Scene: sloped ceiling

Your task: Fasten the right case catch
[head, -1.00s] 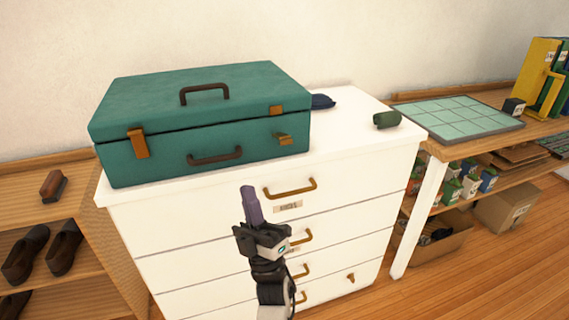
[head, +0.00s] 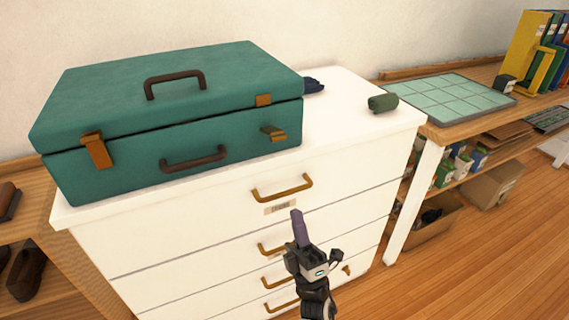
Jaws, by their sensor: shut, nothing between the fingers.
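The teal case (head: 180,115) stands closed on the white chest of drawers (head: 340,160). Its left catch (head: 96,150) is an orange-brown strap lying down across the seam. Its right catch (head: 273,133) sticks outward from the lower body, apart from the small plate (head: 263,100) on the lid's edge above it. Dark handles show on the lid (head: 175,84) and on the front (head: 193,160). My gripper (head: 297,215) is shut and empty, pointing up in front of the drawers, below and slightly right of the right catch, and apart from it.
A green rolled item (head: 383,102) and a dark blue cloth (head: 313,85) lie on the chest top. Drawer handles (head: 282,188) jut out near my gripper. A desk with a tiled mat (head: 450,97) stands at right. Shoes (head: 27,270) sit on the shelf at left.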

